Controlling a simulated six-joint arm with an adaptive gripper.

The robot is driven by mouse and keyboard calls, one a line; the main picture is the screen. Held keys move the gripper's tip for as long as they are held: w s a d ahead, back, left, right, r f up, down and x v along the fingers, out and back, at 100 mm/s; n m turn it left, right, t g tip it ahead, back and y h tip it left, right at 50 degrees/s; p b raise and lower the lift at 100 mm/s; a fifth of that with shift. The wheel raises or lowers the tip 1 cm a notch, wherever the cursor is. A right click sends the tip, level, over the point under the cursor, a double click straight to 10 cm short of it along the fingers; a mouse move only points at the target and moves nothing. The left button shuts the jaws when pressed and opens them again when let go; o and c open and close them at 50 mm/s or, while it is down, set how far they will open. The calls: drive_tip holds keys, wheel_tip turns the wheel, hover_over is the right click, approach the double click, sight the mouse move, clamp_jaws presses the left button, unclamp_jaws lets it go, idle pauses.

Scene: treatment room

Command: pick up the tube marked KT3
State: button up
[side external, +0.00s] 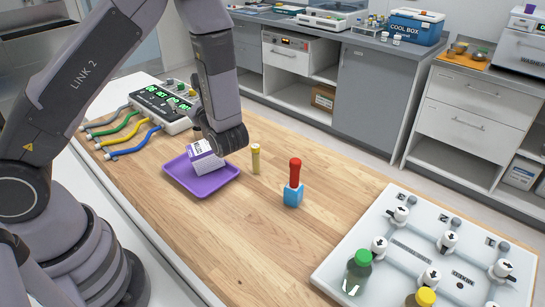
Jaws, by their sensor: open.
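A small yellow tube (255,159) stands upright on the wooden table, right of the purple tray. A red-capped tube (295,171) stands upright in a blue block (293,195) further right. No KT3 marking is readable on either from here. My gripper (203,122) is at the end of the bent-down arm, above the back of the tray and left of the yellow tube. It is open and apart from both tubes.
A monitor unit (160,104) with coloured cables stands behind left. A white valve board (395,260) with a green-capped bottle (357,272) fills the front right. The table's middle front is clear.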

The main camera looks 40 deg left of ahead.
drive_tip(key=w+d+f+m+t+h, duration=0.2)
drive_tip(key=w+d+f+m+t, duration=0.2)
drive_tip(key=f+m+t, duration=0.35)
drive_tip(key=m+t+h, duration=0.5)
drive_tip(key=m+h, duration=0.2)
drive_tip(key=h, duration=0.1)
approach(254, 155)
drive_tip(key=shift+v, duration=1.15)
drive_tip(key=shift+w+a, duration=0.2)
drive_tip(key=shift+w, duration=0.1)
drive_tip(key=x, duration=1.3)
drive_tip(key=shift+d, duration=0.1)
clamp_jaws()
